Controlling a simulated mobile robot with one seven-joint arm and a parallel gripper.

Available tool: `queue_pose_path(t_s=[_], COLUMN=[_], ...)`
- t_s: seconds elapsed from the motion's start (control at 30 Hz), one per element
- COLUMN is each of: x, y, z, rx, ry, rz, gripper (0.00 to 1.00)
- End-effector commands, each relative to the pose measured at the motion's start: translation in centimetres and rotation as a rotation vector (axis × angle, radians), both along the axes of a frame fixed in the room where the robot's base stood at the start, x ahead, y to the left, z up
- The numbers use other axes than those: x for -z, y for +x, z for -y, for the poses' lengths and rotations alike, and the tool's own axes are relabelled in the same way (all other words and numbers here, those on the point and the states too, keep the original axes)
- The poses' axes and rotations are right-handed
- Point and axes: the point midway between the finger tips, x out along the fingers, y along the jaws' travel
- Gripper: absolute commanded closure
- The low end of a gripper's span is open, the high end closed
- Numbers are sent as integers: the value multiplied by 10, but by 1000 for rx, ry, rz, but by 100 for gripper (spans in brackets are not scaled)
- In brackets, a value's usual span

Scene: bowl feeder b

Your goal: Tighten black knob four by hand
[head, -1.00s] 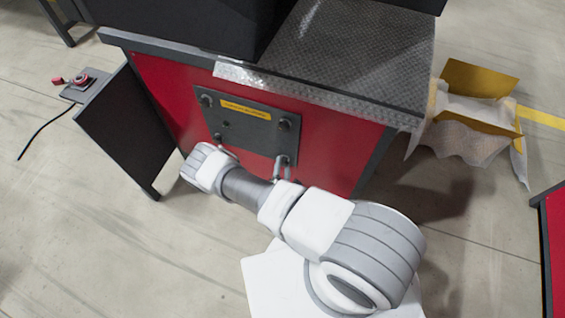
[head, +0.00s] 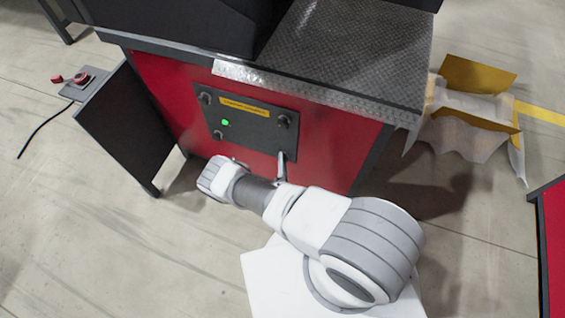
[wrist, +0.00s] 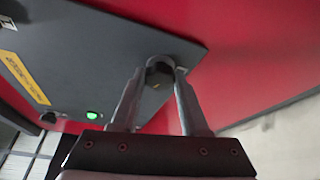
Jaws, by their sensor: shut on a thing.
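A dark grey panel (head: 248,140) with a yellow label sits on the machine's red front. Black knobs show at its upper left (head: 205,98), lower left (head: 218,134) and upper right (head: 284,121). My gripper (head: 282,158) is at the panel's lower right corner and hides the knob there in the head view. In the wrist view that black knob (wrist: 158,73) sits between the tips of my two fingers, which are shut on it. A green light (head: 225,122) glows on the panel; it also shows in the wrist view (wrist: 92,115).
A grey machine top with a metal edge (head: 318,95) overhangs the panel. A dark open door (head: 118,130) stands at the left. A box with red buttons (head: 83,82) lies on the floor beyond it. A yellow carton with wrapping (head: 478,95) lies at the right.

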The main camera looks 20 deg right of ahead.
Motion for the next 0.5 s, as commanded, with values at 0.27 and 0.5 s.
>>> queue_pose_path(t_s=[0.27, 0.5], x=[0, 0], y=[-1, -1], z=[0, 0], rx=[0, 0], ry=[1, 0], rz=[0, 0], gripper=[100, 25])
